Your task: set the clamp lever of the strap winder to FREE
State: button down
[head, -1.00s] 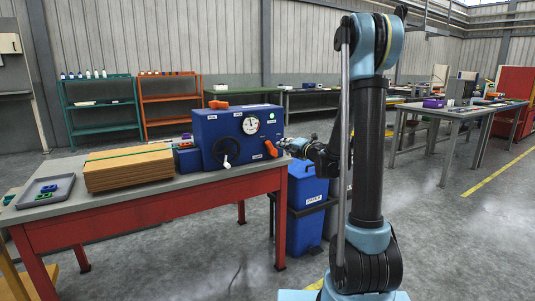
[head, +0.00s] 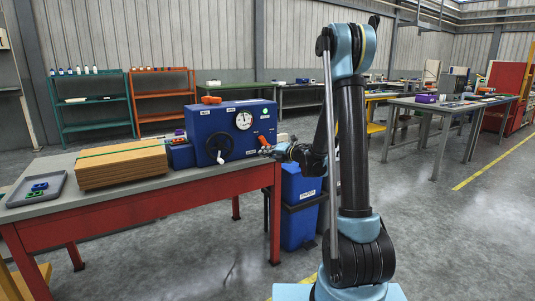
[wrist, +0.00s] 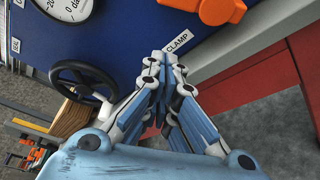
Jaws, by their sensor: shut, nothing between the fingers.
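The strap winder (head: 212,126) is a blue box on the red-framed bench. Its orange clamp lever (head: 264,141) is low on the right of its front face, tilted up to the left. In the wrist view the orange lever (wrist: 205,9) is cut off by the top edge, beside a white CLAMP label (wrist: 179,41). My gripper (wrist: 163,58) is shut and empty, its tips over the blue face just below the label. The lever lies beyond the tips, up and right in that view. In the head view my gripper (head: 272,151) is close by the lever; contact cannot be told.
A black handwheel (head: 220,147) and a dial (head: 243,120) are on the winder's front. Another orange handle (head: 211,100) is on its top. Strapped boards (head: 122,165) and a grey tray (head: 50,198) share the bench. A blue bin (head: 300,210) stands right of it.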

aim_at(262, 139)
jog(key=x, duration=0.7)
jog(key=shift+w+d+r, duration=0.55)
jog(key=shift+d, duration=0.15)
jog(key=shift+w+d+r, duration=0.5)
jog(key=shift+d, duration=0.25)
jog(key=shift+r, duration=0.1)
jog(key=shift+w+d+r+m+y, duration=0.2)
jog(key=shift+r+m+y, duration=0.1)
jog(key=shift+m, duration=0.3)
jog(key=shift+w+d+r+m+y, duration=0.1)
jog(key=shift+d+r+m+y, duration=0.15)
jog(key=shift+m, duration=0.35)
jog(key=m, duration=0.1)
jog(key=d+r+m+t+y, duration=0.1)
jog(key=m, duration=0.1)
jog(key=shift+w+r, duration=0.1)
jog(key=shift+w, duration=0.3)
jog(key=m, duration=0.1)
jog(key=d+m, duration=0.1)
jog(key=m, duration=0.1)
jog(key=w+d+m+t+y, duration=0.1)
jog(key=m, duration=0.1)
jog(key=shift+w+r, duration=0.1)
jog(key=shift+r, duration=0.3)
jog(key=shift+w+d, duration=0.15)
jog(key=shift+d, duration=0.05)
